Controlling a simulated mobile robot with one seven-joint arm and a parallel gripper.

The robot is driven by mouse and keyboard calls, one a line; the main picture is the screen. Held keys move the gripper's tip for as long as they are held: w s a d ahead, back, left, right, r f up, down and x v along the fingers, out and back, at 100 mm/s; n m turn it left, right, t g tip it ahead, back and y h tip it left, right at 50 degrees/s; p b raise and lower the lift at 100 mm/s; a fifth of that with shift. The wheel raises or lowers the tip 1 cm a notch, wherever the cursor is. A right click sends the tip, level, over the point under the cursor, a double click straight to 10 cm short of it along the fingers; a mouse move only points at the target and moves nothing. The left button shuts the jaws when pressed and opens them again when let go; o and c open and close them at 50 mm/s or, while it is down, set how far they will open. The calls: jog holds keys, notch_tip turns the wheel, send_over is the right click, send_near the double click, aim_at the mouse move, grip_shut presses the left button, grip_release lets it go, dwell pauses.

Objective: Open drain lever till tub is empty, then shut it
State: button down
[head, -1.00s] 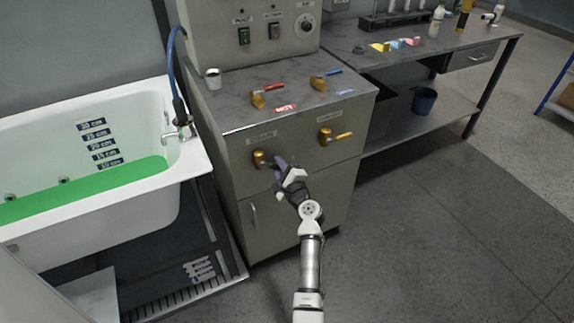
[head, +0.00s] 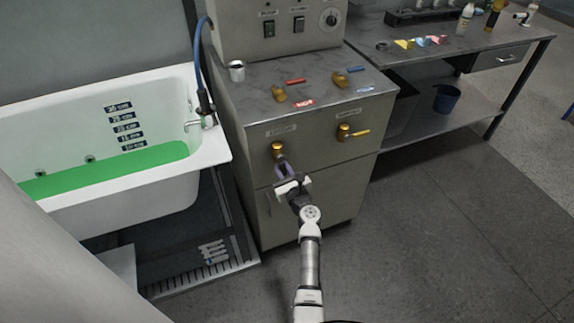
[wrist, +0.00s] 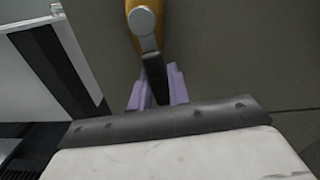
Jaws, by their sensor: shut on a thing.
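The lever on the left of the cabinet front has a brass valve body (head: 278,149); its label is too small to read. In the wrist view its dark handle (wrist: 154,72) hangs down from the brass body, between the purple fingers. My gripper (head: 283,170) is shut on this handle just below the valve; it also shows in the wrist view (wrist: 157,90). The white tub (head: 215,145) at left holds green liquid (head: 110,172), its surface near the lowest mark of the depth scale (head: 124,127).
A second brass valve with a yellow handle (head: 356,132) sits right of the held lever. Red (head: 294,81) and blue (head: 356,69) handled valves and a metal cup (head: 236,70) are on the cabinet top. A bench with a blue bucket (head: 446,98) stands right. The floor in front is clear.

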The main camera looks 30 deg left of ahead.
jog(key=shift+s+a+m+p, duration=0.3)
jog(key=shift+s+m, duration=0.1)
jog(key=shift+m, duration=0.5)
jog(key=shift+f, duration=0.1)
jog(key=c, duration=1.3)
grip_release()
jog(key=b+v, duration=0.1)
jog(key=v, duration=1.3)
jog(key=shift+a, duration=0.1)
